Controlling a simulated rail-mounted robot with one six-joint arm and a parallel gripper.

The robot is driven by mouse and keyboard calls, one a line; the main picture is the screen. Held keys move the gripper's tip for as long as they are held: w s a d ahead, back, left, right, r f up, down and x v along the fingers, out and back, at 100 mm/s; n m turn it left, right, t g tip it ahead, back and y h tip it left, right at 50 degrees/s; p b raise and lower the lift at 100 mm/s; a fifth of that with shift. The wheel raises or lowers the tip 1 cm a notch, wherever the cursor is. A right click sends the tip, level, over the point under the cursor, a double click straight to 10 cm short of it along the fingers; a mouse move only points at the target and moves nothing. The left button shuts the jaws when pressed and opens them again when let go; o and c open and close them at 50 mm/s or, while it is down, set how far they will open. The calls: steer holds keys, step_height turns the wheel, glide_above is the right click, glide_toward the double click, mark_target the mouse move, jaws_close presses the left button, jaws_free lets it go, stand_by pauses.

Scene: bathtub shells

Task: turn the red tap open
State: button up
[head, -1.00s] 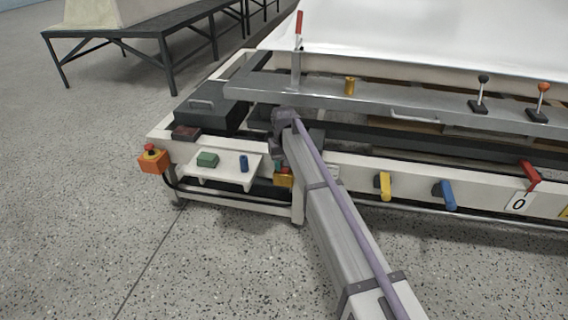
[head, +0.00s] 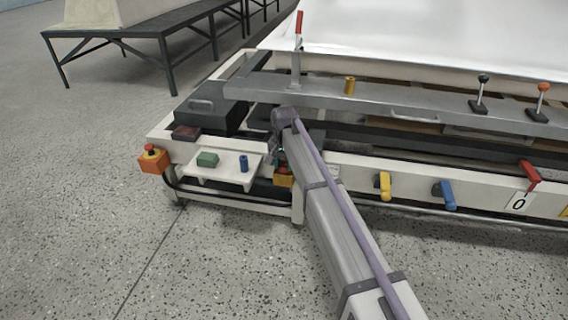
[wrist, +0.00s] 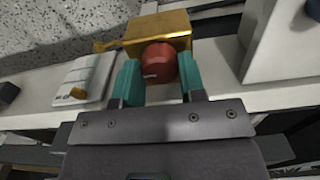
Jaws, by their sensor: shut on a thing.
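The knob sits on a yellow box (wrist: 158,28); in the head view this orange-yellow box (head: 284,180) is low on the frame, partly covered by my arm. The fingertips are mostly hidden in the head view.
A yellow handle (head: 385,185) and a blue handle (head: 446,194) stick out from the front rail before the red tap. A white shelf (head: 222,176) bears a green block and a blue cylinder. An orange stop-button box (head: 152,162) hangs at the left corner.

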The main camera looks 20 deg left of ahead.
mark_target(284, 164)
steer(key=o, duration=0.9)
step_height(284, 164, up, 11)
steer(key=p, duration=1.1)
steer(key=shift+f, duration=0.1)
